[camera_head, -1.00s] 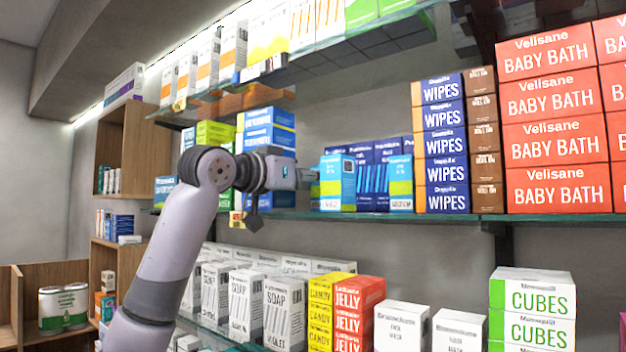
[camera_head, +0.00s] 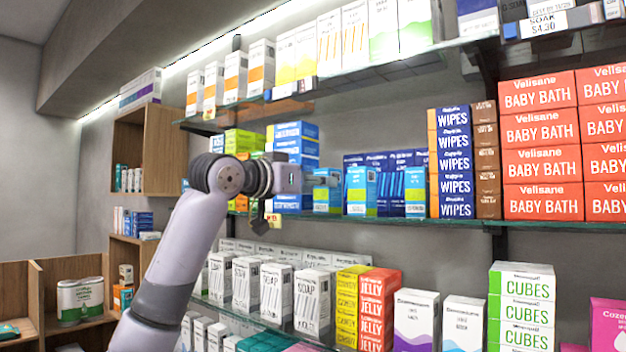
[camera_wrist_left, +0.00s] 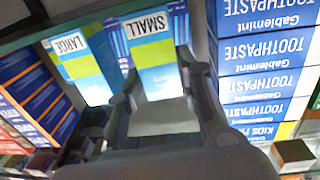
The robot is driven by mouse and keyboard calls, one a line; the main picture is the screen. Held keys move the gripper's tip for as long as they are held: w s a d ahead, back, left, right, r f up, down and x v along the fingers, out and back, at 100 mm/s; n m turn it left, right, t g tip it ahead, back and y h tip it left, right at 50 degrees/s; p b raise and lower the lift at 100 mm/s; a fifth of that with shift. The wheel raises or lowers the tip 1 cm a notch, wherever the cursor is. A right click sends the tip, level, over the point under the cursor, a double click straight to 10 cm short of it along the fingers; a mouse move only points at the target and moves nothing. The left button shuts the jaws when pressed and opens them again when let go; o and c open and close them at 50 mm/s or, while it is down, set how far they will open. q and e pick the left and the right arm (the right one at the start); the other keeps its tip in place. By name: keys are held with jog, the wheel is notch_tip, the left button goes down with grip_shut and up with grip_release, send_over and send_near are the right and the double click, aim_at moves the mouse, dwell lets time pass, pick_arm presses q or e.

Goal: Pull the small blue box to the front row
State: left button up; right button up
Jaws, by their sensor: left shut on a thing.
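The small blue box (camera_head: 328,198), light blue with a green band, is at the middle shelf, left of a larger similar box (camera_head: 361,192). In the left wrist view the small box (camera_wrist_left: 155,62) reads SMALL and sits between the fingers of my left gripper (camera_wrist_left: 160,92). The larger box (camera_wrist_left: 88,75) beside it reads LARGE. In the head view my left gripper (camera_head: 312,182) reaches in from the left and is shut on the small box, covering part of it. Whether the box touches the shelf is unclear. My right gripper is not in view.
Stacked toothpaste boxes (camera_wrist_left: 265,85) stand close on one side of the gripper. Dark blue boxes (camera_head: 390,165) stand behind the larger box, and WIPES boxes (camera_head: 455,165) to its right. The glass shelf (camera_head: 400,217) has a shelf above and one below.

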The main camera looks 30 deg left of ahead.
pick_arm(q)
jog(key=shift+s, duration=0.15)
jog(key=shift+w, duration=0.2)
jog(key=o, duration=0.8)
jog(key=shift+w+f, duration=0.1)
jog(key=shift+w, duration=0.2)
jog(key=o, duration=0.4)
jog(key=shift+s, duration=0.25)
jog(key=shift+o, duration=0.2)
jog(key=s+a, duration=0.2)
jog(key=s, duration=0.9)
jog(key=shift+s, duration=0.35)
